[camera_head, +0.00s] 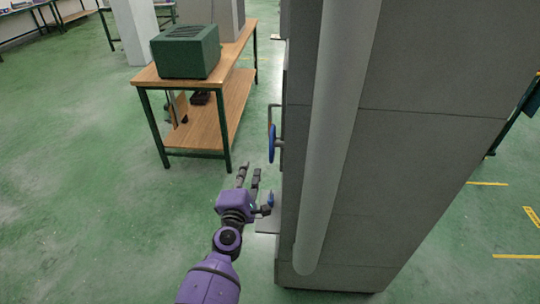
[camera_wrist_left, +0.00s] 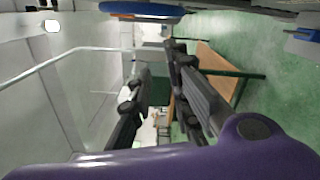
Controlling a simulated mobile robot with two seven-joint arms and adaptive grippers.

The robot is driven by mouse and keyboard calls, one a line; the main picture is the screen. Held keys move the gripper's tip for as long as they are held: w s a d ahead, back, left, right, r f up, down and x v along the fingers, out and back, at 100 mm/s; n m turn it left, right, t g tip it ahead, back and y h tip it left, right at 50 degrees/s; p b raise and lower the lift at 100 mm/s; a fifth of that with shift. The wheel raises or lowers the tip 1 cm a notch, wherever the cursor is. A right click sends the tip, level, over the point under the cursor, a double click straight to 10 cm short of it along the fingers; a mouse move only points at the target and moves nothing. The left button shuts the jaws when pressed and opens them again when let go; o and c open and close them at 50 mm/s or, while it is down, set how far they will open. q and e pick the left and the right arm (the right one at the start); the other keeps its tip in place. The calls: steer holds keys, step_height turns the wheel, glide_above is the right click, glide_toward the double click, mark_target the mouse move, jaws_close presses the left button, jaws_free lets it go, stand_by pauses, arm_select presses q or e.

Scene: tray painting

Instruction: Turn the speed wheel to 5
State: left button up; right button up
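A blue hand wheel (camera_head: 272,143) stands out on a short stem from the left side of the grey machine (camera_head: 400,150). A second, smaller blue part (camera_head: 271,199) sits lower on the same side, close to my left gripper. I cannot read any speed marking. My left gripper (camera_head: 250,169) is beside the machine, in front of and below the upper wheel, apart from it. Its fingers are spread with nothing between them. In the left wrist view, the gripper (camera_wrist_left: 160,70) has a blue rim (camera_wrist_left: 145,9) across the top edge, outside the fingers. My right gripper is out of view.
A wooden table (camera_head: 225,85) with a lower shelf stands beyond my left gripper and carries a green box (camera_head: 186,50). A pale vertical pipe (camera_head: 335,130) runs along the near face of the machine. The green floor left of my arm is clear.

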mark_target(271, 160)
arm_select(q)
steer(key=w+d+n+h, duration=0.1)
steer(key=w+d+n, duration=0.1)
steer(key=n, duration=0.1)
steer(key=w+d+n+h, duration=0.2)
steer(key=n, duration=0.1)
steer(key=w+d+n+g+h+b, duration=0.1)
steer(key=d+n, duration=0.1)
steer(key=n, duration=0.1)
steer(key=shift+w+d+f+n+h, duration=0.25)
steer(key=shift+w+d+n+h, duration=0.05)
steer(key=shift+w+d, duration=0.1)
steer(key=shift+w+d+r, duration=0.1)
steer(key=shift+w+r, duration=0.05)
steer(key=shift+w, duration=0.2)
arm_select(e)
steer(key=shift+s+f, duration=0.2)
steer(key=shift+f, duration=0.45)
arm_select(q)
steer(key=shift+c, duration=0.3)
steer(key=c, duration=0.3)
jaws_close()
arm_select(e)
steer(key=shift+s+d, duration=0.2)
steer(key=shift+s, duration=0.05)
